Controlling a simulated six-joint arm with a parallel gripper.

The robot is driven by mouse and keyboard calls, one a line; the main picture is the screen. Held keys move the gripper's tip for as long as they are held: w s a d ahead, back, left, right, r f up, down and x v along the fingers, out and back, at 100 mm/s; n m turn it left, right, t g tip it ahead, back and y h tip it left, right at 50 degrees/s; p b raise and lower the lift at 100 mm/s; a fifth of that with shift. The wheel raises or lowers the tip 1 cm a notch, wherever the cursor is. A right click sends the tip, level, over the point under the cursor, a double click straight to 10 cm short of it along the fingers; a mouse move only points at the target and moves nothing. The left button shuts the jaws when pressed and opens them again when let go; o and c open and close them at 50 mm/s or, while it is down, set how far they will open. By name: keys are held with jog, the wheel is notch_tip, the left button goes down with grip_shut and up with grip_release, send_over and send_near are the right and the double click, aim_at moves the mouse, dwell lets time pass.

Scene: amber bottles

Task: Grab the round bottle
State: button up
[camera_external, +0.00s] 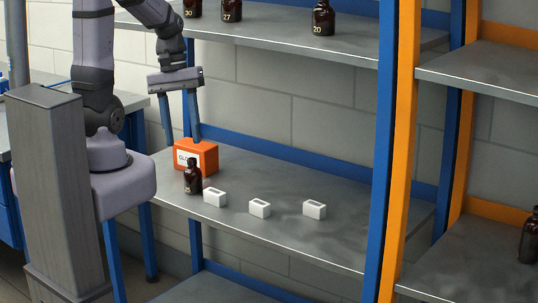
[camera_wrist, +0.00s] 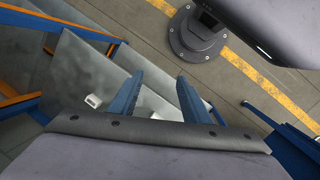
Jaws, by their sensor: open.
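A dark amber bottle (camera_external: 193,178) with a black cap stands upright on the middle shelf, near its left end. A small number on it is too small to read surely. My gripper (camera_external: 183,141) is open, fingers pointing down, above and slightly behind the bottle, apart from it. Its two blue fingers also show in the wrist view (camera_wrist: 160,77) with an empty gap between them. I cannot make out the bottle in the wrist view. More amber bottles stand on the top shelf, marked 30 (camera_external: 192,8), 27 (camera_external: 231,10) and 20 (camera_external: 323,18).
An orange box (camera_external: 208,153) stands right behind the bottle, close to my fingers. Three white blocks (camera_external: 215,197), (camera_external: 260,208), (camera_external: 314,210) sit to its right. Another bottle (camera_external: 530,238) is on the right-hand shelf. A blue upright (camera_external: 379,150) bounds the shelf; its right part (camera_external: 365,215) is clear.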

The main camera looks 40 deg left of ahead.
jog(key=w+f+n+h+b, duration=0.3)
jog(key=w+n+h+b, duration=0.2)
jog(key=n, duration=0.2)
notch_tip(320, 180, up, 3)
jog(key=n+t+h+b, duration=0.5)
jog(key=n+t+b, duration=0.2)
jog(key=n+t, duration=0.3)
send_over(195, 174)
jog(key=s+d, duration=0.2)
jog(key=d, duration=0.2)
jog(key=n, duration=0.1)
jog(key=a+n+t+b, duration=0.2)
jog(key=a+n+t, duration=0.2)
jog(key=a, duration=0.5)
jog(key=f, duration=1.3)
jog(key=w+f, duration=0.1)
jog(key=f, duration=0.6)
jog(key=shift+d+f+p, duration=0.25)
jog(key=shift+d+p, duration=0.05)
jog(key=shift+p, duration=0.05)
jog(key=shift+p+x, duration=0.9)
jog(key=shift+x, duration=2.8)
jog(key=shift+r, duration=0.15)
grip_shut()
